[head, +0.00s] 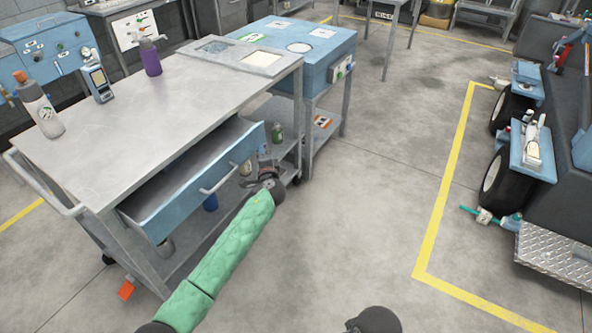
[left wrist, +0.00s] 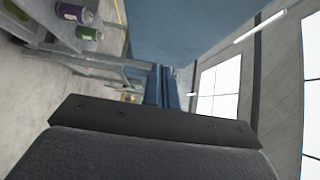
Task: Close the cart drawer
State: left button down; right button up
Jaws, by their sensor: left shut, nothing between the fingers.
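The cart drawer (head: 163,212) is pulled out from under the grey top of the cart (head: 130,110). Its blue front carries a pale bar handle (head: 218,178). My right gripper cannot be made out.
A spray bottle (head: 42,108), a handheld meter (head: 98,82) and a purple bottle (head: 150,57) stand on the cart top. A blue bench (head: 320,75) adjoins the cart's far end. Clear floor lies to the right, up to a yellow line (head: 440,205) and a wheeled machine (head: 555,190).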

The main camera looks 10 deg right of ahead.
pick_arm(q)
jog(key=b, duration=0.4)
send_near(230, 140)
jog(key=w+r, duration=0.1)
jog(key=w, duration=0.1)
jog(key=w+r, duration=0.2)
jog(key=shift+w+d+r, duration=0.15)
jog(key=shift+w+r, duration=0.1)
jog(key=shift+r, duration=0.05)
jog(key=shift+w+a+r, duration=0.15)
jog(key=shift+w+a, duration=0.1)
jog(key=shift+a, duration=0.1)
jog(key=shift+a+r, duration=0.1)
jog(key=shift+r, duration=0.05)
pick_arm(e)
jog(key=w+a+f+t+y, duration=0.1)
jog(key=w+a+f, duration=0.1)
jog(key=a+f, duration=0.4)
jog(key=shift+w+f+n+t+y, duration=0.2)
jog(key=shift+f+n+t+y, duration=0.1)
jog(key=shift+f+y, duration=0.15)
